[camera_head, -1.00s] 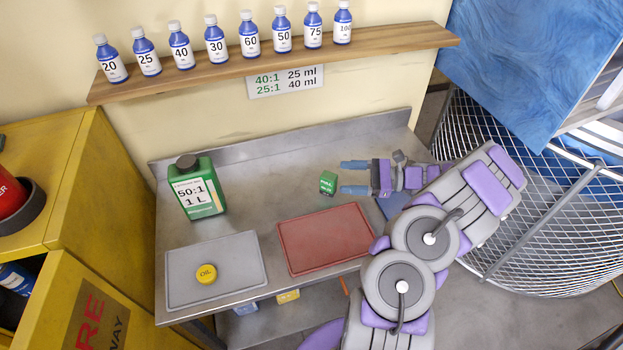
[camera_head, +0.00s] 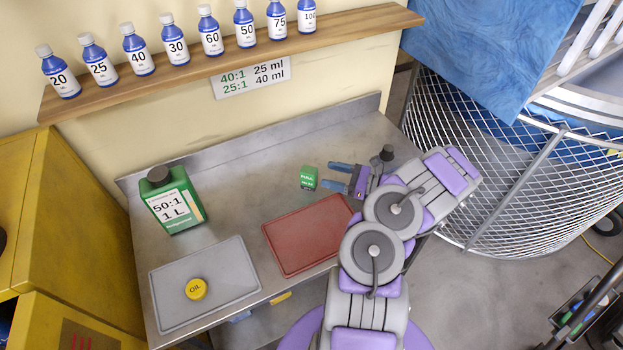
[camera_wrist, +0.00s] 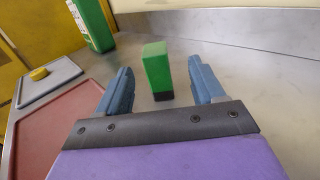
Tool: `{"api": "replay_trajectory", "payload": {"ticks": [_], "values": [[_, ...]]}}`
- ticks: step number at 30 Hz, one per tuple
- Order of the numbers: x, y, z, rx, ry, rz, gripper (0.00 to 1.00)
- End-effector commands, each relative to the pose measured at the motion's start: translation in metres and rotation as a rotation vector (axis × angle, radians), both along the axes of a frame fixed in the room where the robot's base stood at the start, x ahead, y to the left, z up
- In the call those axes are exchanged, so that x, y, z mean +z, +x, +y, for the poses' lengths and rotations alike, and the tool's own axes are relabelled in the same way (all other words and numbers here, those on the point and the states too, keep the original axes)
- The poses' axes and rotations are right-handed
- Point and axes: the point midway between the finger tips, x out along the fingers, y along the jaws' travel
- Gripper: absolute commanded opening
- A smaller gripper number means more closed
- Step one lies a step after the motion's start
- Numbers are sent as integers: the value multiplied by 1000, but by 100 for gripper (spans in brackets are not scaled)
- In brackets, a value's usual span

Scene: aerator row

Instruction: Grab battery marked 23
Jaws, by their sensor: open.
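A small green block-shaped battery (camera_head: 309,178) stands on the metal bench, with white lettering on its front too small to read for sure as 23. In the wrist view the green battery (camera_wrist: 157,68) stands upright with a dark base, ahead and between the lines of the two blue fingers. My gripper (camera_head: 328,174) is open and empty, just right of the battery, its fingers pointing at it. In the wrist view the open gripper (camera_wrist: 160,78) shows a finger on each side with gaps to the battery.
A red mat (camera_head: 306,235) and a grey tray (camera_head: 225,290) with a yellow oil cap (camera_head: 196,289) lie on the bench front. A green jug (camera_head: 173,200) stands left. A shelf (camera_head: 240,57) of blue bottles hangs behind. The bench's back lip (camera_head: 260,131) is beyond the battery.

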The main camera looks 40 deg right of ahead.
Motion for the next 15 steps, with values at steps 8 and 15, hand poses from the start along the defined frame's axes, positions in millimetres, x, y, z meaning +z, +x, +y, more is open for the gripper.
{"api": "replay_trajectory", "payload": {"ticks": [8, 15], "values": [[-1, 31, 18, 2, 6, -1, 68], [-2, 48, 24, 2, 10, -1, 68]]}}
